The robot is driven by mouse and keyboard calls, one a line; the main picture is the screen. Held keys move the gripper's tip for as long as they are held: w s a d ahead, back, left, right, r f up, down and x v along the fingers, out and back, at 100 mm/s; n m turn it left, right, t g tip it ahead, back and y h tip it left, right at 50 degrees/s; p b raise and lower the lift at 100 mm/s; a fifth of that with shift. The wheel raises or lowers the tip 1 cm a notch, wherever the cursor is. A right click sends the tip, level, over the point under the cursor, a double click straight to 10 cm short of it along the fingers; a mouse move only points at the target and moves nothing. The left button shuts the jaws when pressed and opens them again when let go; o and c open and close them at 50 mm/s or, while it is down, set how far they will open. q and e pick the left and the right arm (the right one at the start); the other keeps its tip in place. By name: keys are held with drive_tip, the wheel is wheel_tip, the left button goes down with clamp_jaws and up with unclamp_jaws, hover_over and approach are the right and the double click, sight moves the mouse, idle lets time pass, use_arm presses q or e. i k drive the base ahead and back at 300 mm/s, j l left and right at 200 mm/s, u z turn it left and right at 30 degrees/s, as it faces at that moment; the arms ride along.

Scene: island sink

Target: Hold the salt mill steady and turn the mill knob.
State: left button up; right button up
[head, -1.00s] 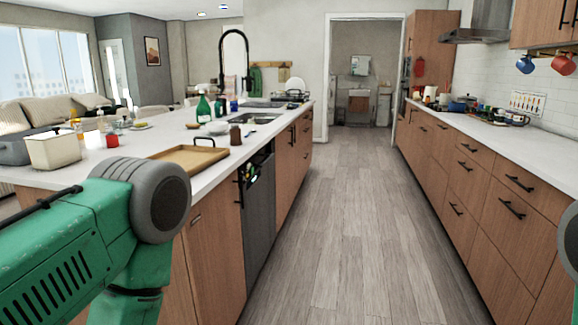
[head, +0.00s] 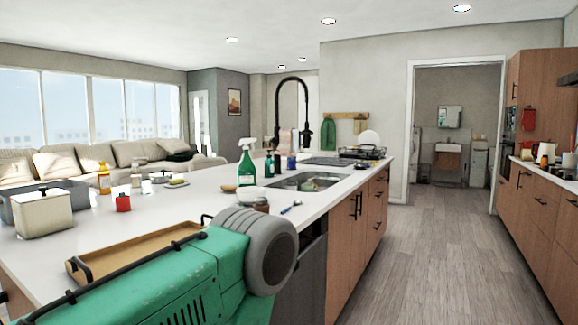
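I cannot pick out a salt mill for sure. A small dark brown item (head: 261,204) stands on the island counter (head: 335,198) near the sink, partly hidden behind my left arm, and I cannot tell what it is. A small red item (head: 123,203) stands farther left on the counter. My green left arm with its grey joint crosses the lower middle, over the island's near edge. Neither gripper is in view.
A wooden tray (head: 140,250) lies on the counter behind my arm. A cream canister (head: 43,213), yellow bottle (head: 104,178) and green spray bottle (head: 246,166) stand beyond it. The sink (head: 312,182) has a tall black faucet (head: 305,105). The floor (head: 430,250) at right is clear.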

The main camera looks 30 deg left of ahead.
sight(260, 200)
drive_tip(key=i+u, duration=0.25)
drive_tip(key=i, duration=0.2)
drive_tip(key=i+l+u, duration=0.25)
drive_tip(key=i, duration=0.2)
drive_tip(key=i+l+u, duration=0.3)
drive_tip(key=i, duration=0.15)
